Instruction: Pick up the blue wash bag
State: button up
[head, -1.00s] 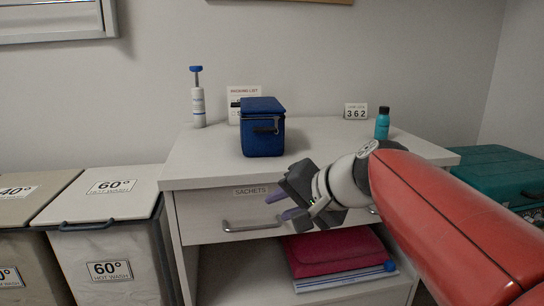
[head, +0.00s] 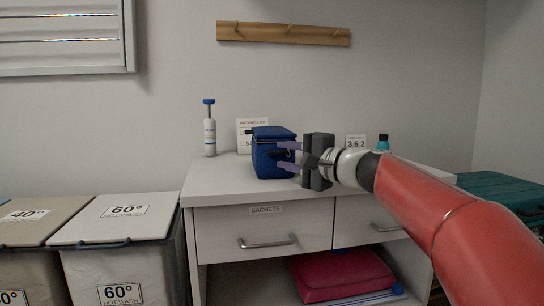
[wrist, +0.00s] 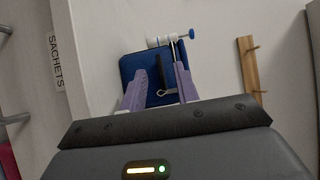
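The blue wash bag (head: 268,158) stands upright on the white cabinet top. It has a dark zip and a side handle. My gripper (head: 288,157) is at the bag's right side at bag height, its purple fingers pointing left and overlapping the bag in the head view. In the wrist view the bag (wrist: 146,66) lies ahead between and beyond the two spread fingers (wrist: 158,85), with a dark strap and zip pull showing between them. The fingers are apart with nothing clearly gripped. I cannot tell whether they touch the bag.
A white pump bottle (head: 210,134) with a blue top and a packing list card (head: 247,130) stand behind the bag. A number card (head: 355,141) and teal bottle (head: 383,143) are to the right. A wooden peg rail (head: 284,33) is on the wall above.

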aim_at(272, 153)
jog(key=shift+x, duration=1.35)
grip_shut()
jog(key=shift+s, duration=0.1)
